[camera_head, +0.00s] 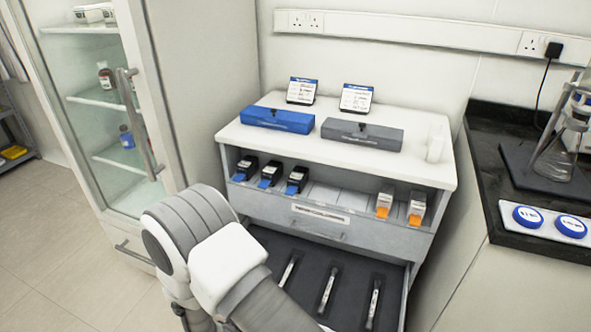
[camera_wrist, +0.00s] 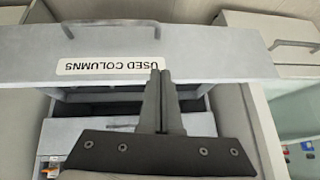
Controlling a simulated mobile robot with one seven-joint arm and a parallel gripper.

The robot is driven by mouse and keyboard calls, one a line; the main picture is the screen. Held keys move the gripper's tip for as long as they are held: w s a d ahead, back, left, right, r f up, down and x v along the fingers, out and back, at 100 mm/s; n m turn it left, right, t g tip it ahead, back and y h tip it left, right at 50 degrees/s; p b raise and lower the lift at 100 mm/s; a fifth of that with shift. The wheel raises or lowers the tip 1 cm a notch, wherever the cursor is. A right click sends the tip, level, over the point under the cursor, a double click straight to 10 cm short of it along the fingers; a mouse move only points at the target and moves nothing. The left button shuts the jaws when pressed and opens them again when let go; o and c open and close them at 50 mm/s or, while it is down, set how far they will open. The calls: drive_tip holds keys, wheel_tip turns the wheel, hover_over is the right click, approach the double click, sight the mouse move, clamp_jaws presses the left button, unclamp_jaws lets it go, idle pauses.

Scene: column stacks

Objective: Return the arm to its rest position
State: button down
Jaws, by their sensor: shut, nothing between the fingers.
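My arm (camera_head: 215,255) reaches across the lower middle of the head view; my gripper is not visible there. In the wrist view my gripper (camera_wrist: 161,72) is shut with its fingertips together and nothing between them. The fingertips appear over a grey drawer front (camera_wrist: 215,68) labelled "USED COLUMNS", which shows upside down. I cannot tell whether they touch it. A bar handle (camera_wrist: 118,23) is on that front.
An open dark-lined drawer (camera_head: 262,238) holds three columns below the white cabinet (camera_head: 235,130). Black-and-blue and orange-and-white boxes stand in the shelf above. A glass-door fridge (camera_head: 100,95) is left; a dark counter (camera_head: 495,190) with a stand is right.

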drive_tip(key=w+a+r+y, duration=0.1)
drive_tip(key=w+r+y, duration=0.15)
drive_tip(key=r, duration=0.55)
drive_tip(key=w+r+y, duration=0.1)
drive_tip(key=w+r, duration=0.3)
drive_tip(key=r, duration=0.5)
drive_tip(key=d+r+n+g+y, duration=0.15)
drive_tip(key=d+r, duration=0.35)
drive_tip(key=r, duration=0.7)
drive_tip(key=s+d+r+n, duration=0.2)
drive_tip(key=s+d+r, duration=0.3)
drive_tip(key=d+r, duration=0.55)
drive_tip(key=s+d+r+h, duration=0.2)
drive_tip(key=s+d, duration=0.5)
drive_tip(key=s+d+r+h, duration=0.2)
drive_tip(key=s+d+r, duration=0.1)
drive_tip(key=s+d, duration=0.4)
wheel_tip(320, 180, up, 15)
drive_tip(key=p, duration=1.5)
drive_tip(key=shift+w+n, duration=0.15)
drive_tip(key=shift+n, duration=0.2)
drive_tip(key=shift+a+f, duration=0.1)
